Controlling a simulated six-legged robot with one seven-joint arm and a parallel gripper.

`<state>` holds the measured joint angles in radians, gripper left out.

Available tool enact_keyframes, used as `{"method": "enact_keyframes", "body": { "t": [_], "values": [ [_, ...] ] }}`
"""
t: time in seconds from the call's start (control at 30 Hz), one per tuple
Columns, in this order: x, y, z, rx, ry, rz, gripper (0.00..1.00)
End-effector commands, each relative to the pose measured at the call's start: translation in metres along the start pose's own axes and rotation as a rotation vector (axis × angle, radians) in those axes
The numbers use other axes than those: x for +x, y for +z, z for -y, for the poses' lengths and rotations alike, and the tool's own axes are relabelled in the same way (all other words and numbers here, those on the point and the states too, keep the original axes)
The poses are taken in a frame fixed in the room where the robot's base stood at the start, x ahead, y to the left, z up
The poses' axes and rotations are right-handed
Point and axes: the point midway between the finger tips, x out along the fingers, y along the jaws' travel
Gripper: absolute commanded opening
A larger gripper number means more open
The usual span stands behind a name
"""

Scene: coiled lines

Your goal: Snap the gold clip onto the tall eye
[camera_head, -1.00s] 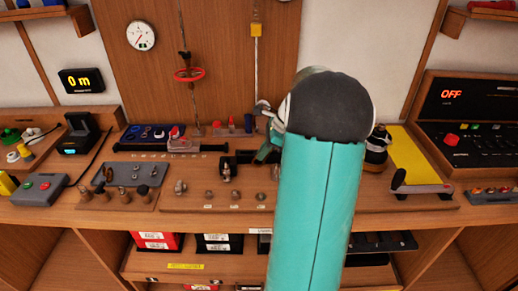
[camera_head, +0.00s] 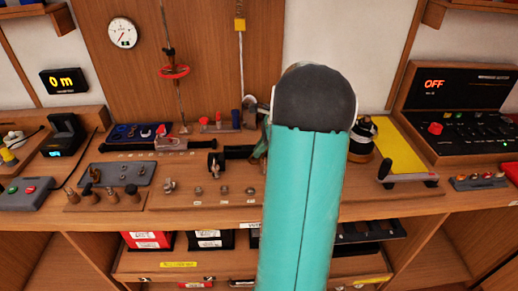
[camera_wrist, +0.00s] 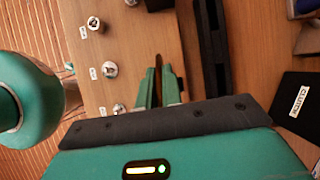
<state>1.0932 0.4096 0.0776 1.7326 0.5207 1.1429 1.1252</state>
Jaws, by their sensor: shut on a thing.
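In the wrist view my gripper (camera_wrist: 159,84) points at the wooden bench, its green fingers shut on a thin gold-brown piece (camera_wrist: 158,63). This looks like the gold clip; most of it is hidden between the fingers. Left of the fingers, a row of metal fittings with small white labels stands on the wood, one of them a silver fitting (camera_wrist: 109,69). In the head view several such fittings line the bench front, with a larger one (camera_head: 169,187) at the left end. I cannot tell which is the tall eye. My arm hides most of my gripper there.
A black bar (camera_wrist: 208,60) lies close right of my fingers in the wrist view. A dark labelled box (camera_wrist: 298,103) is further right. In the head view a yellow plate (camera_head: 398,150) and a control console (camera_head: 465,120) stand right of my arm.

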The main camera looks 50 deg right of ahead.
Motion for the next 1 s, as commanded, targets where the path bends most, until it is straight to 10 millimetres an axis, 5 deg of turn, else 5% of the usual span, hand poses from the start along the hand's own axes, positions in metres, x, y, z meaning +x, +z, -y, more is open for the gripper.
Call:
{"method": "enact_keyframes", "body": {
  "t": [1.0],
  "values": [
    [0.000,-0.016,0.000,0.000,0.000,0.000,0.00]
  ]
}}
